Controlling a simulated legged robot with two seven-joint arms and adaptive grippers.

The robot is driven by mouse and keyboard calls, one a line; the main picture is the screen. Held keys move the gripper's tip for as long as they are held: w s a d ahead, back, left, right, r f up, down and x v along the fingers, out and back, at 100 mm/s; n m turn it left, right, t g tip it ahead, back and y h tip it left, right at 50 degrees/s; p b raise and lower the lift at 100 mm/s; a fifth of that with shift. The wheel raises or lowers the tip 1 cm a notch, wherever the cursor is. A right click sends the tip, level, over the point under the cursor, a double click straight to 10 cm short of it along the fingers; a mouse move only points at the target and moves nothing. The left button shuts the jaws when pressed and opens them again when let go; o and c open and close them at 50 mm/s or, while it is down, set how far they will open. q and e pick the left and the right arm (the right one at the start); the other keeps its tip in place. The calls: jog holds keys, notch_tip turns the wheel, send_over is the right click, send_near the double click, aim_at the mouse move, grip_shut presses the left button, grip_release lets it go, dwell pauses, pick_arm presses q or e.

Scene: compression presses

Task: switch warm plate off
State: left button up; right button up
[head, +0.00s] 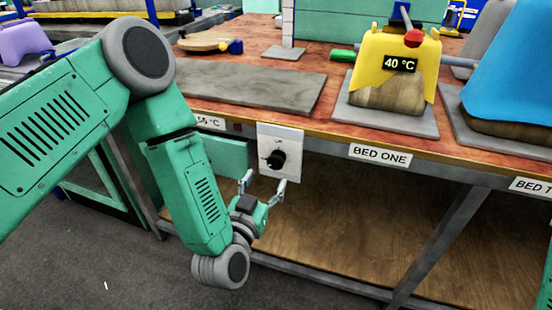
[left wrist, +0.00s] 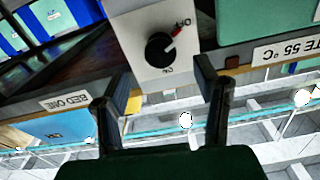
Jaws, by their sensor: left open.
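The switch panel (head: 291,142) is a pale plate on the bench's front edge with a round black knob (head: 277,160). In the left wrist view the knob (left wrist: 159,49) has a red-tipped pointer angled to the upper right, toward lettering that seems to read OFF; ON is at the lower side. A label ending in 55 °C (head: 211,122) is left of the panel, below a flat grey plate (head: 250,88). My left gripper (head: 264,181) is open and empty, just below the knob and apart from it; its fingers (left wrist: 163,85) straddle the space before it. My right gripper is out of view.
A yellow press (head: 400,52) showing 40 °C stands on a grey base above the BED ONE label (head: 380,154). A blue press (head: 515,65) is at the right. The bench edge (head: 340,135) overhangs a wooden lower shelf (head: 345,220).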

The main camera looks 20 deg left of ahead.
aim_at(274, 166)
pick_arm(q)
jog(key=w+b, duration=0.2)
jog(key=w, duration=0.5)
jog(key=shift+w+d, duration=0.15)
jog(key=shift+w, duration=0.05)
